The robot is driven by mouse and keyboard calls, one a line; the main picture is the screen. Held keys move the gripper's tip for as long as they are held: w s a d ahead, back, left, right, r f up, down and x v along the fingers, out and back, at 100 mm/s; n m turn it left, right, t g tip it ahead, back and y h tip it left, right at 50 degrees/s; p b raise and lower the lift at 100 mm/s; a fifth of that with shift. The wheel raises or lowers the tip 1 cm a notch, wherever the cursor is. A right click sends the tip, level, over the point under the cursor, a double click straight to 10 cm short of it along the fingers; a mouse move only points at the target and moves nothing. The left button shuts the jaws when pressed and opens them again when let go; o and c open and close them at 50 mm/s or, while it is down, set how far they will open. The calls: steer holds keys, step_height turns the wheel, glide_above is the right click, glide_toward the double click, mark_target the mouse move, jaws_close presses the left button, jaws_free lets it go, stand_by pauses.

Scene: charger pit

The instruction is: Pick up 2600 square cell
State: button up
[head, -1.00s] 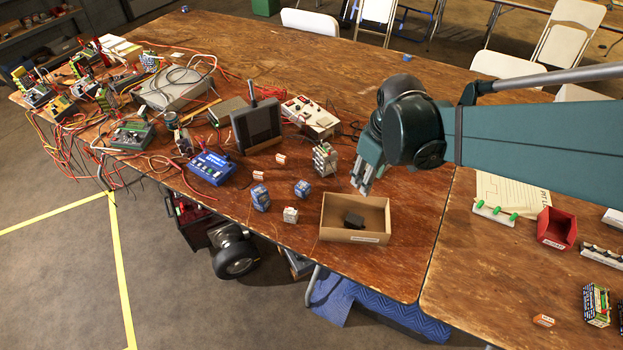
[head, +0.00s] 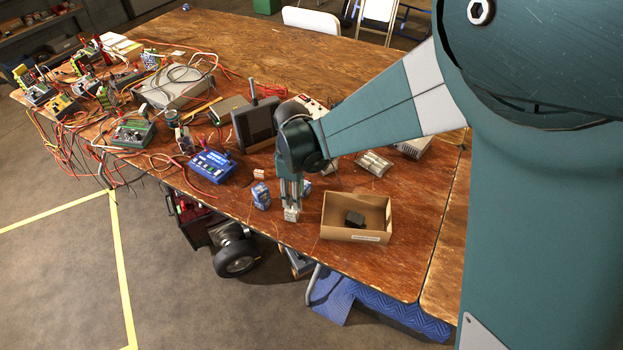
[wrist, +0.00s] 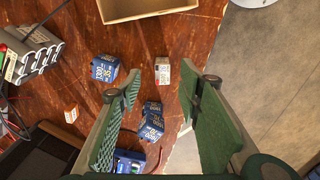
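A small white square cell with a red-orange label (head: 291,215) stands near the table's front edge. It also shows in the wrist view (wrist: 162,72); I cannot read its print. My gripper (head: 291,204) points down directly over it. In the wrist view my gripper (wrist: 161,76) is open, and the white cell appears between its fingertips with gaps on both sides. Two blue cells stand close by: one left of my gripper (head: 261,196), one partly hidden behind it (head: 306,187). In the wrist view, they show at left (wrist: 104,68) and below the white cell (wrist: 151,122).
A blue device (head: 212,166), a dark monitor (head: 255,125) and red wires lie left and behind. A small orange-white cell (head: 259,174) lies behind. The front table edge is close.

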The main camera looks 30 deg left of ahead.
mark_target(291, 211)
steer(key=shift+s+a+f+n, duration=0.3)
steer(key=shift+s+a+f, duration=0.15)
steer(key=shift+a+f, duration=0.25)
steer(key=shift+f, duration=1.25)
steer(key=shift+a+f+b, duration=0.2)
steer(key=shift+f+b, duration=0.75)
steer(key=shift+f, duration=1.65)
steer(key=c, duration=1)
